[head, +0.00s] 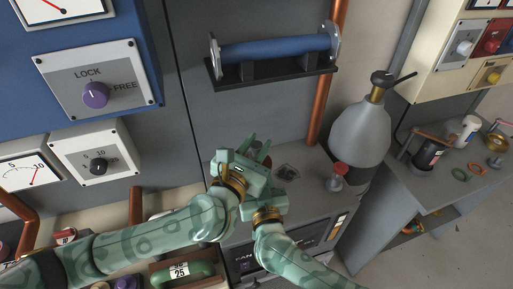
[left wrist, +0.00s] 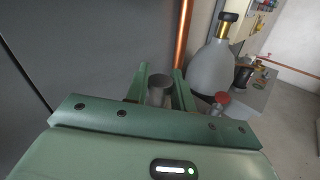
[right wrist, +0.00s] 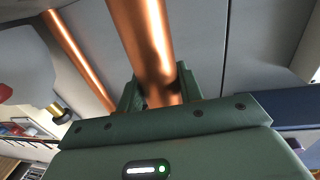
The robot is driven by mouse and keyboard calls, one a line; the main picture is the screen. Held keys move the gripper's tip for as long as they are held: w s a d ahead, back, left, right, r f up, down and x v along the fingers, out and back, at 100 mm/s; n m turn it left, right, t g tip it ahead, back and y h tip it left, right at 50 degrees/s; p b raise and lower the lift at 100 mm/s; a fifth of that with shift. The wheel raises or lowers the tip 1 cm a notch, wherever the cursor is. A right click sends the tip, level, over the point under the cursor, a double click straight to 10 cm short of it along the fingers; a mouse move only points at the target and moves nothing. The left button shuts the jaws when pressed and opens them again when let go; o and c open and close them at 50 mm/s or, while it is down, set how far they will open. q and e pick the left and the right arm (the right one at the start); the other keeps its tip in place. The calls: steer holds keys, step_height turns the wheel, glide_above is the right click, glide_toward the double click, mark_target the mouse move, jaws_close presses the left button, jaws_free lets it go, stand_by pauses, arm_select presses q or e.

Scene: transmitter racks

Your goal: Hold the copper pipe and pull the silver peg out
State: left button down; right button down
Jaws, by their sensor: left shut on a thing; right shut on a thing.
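The silver peg (left wrist: 160,88) shows as a grey cylinder end between the fingers of my left gripper (left wrist: 160,84) in the left wrist view. My left gripper is shut on it. A copper pipe (right wrist: 145,40) runs between the fingers of my right gripper (right wrist: 160,92) in the right wrist view, and that gripper is shut on it. In the head view my left gripper (head: 254,149) is over the grey counter, with my right gripper close beside it. There the grippers mostly hide the peg and the held pipe, and I cannot tell whether the two are still joined.
A fixed copper pipe (head: 325,90) rises along the wall behind. A grey bottle (head: 361,130) and a red-capped item (head: 337,177) stand to the right. A blue cylinder (head: 275,49) sits on a black wall shelf above. Panels with knobs line the left.

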mark_target(257, 144)
arm_select(q)
steer(key=shift+r, duration=0.15)
steer(key=shift+r, duration=2)
arm_select(e)
steer(key=c, duration=0.8)
jaws_free()
steer(key=shift+c, duration=0.2)
